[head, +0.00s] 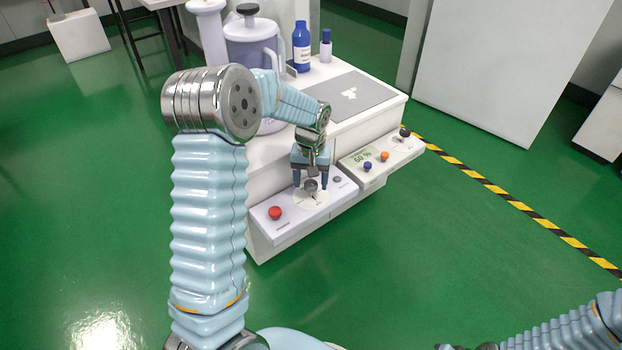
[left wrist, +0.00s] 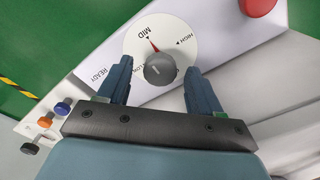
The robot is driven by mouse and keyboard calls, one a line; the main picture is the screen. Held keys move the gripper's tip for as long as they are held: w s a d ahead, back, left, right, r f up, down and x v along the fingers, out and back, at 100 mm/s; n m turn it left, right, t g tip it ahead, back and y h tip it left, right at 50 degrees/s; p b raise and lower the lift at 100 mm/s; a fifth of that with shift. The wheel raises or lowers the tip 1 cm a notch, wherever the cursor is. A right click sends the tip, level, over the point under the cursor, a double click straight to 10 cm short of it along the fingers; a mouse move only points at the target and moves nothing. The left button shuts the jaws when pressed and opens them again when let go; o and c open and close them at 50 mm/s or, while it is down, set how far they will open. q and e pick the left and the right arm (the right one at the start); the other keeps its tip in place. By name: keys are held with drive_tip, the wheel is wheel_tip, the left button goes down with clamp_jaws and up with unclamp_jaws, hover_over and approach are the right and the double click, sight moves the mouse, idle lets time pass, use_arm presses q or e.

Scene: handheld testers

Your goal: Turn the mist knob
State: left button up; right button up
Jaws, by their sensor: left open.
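The mist knob is likely the grey round knob (head: 311,186) on the sloped white front panel, also in the left wrist view (left wrist: 160,69). It sits on a white dial (left wrist: 183,50) marked LOW, MID and HIGH, and a red pointer on it points towards MID. My left gripper (head: 310,184) reaches down over the panel with its jaws open. In the left wrist view its two fingers (left wrist: 158,73) stand on either side of the knob, with a visible gap on each side. My right arm shows only at the lower right; its gripper is barely in frame.
A red button (head: 275,213) is left of the dial. A second panel with a display (head: 362,155) and small coloured knobs is to the right. A lidded jug (head: 250,45), a blue bottle (head: 301,46) and a smaller bottle (head: 326,46) stand behind on the white unit.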

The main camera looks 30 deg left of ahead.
sight(311, 183)
use_arm(q)
drive_tip(key=shift+r, duration=0.1)
wheel_tip(311, 183, up, 14)
drive_tip(key=p, duration=0.2)
drive_tip(key=shift+f, duration=0.2)
use_arm(e)
wheel_tip(311, 183, up, 2)
use_arm(q)
drive_tip(key=shift+s, duration=0.1)
use_arm(e)
drive_tip(key=shift+s, duration=0.15)
